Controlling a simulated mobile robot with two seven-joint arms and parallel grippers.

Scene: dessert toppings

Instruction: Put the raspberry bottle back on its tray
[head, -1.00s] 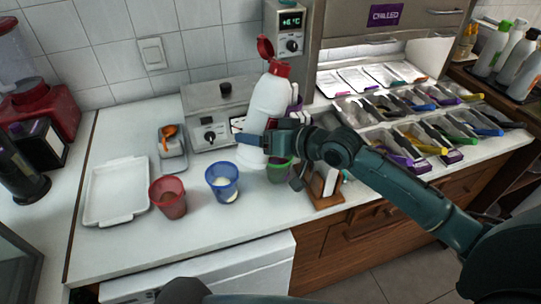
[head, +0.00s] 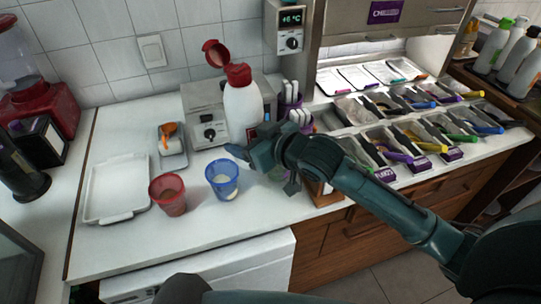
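The white bottle with a red cap (head: 242,106) is at mid-counter in the head view, in front of the grey machine. Its round red lid is flipped open to the upper left. My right gripper (head: 262,168) is at the bottle's lower part, one finger reaching left across its base; it appears shut on the bottle. The base and the finger contact are hidden. A white tray (head: 93,205) lies empty at the left of the counter. A dark tray of bottles (head: 513,92) stands at the far right. My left gripper is not in view.
A red cup (head: 169,196) and a blue cup (head: 222,181) stand left of my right gripper. A green cup is mostly hidden behind it. Topping bins (head: 386,150) fill the counter's right side. A small dish with an orange scoop (head: 172,145) sits near the machine.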

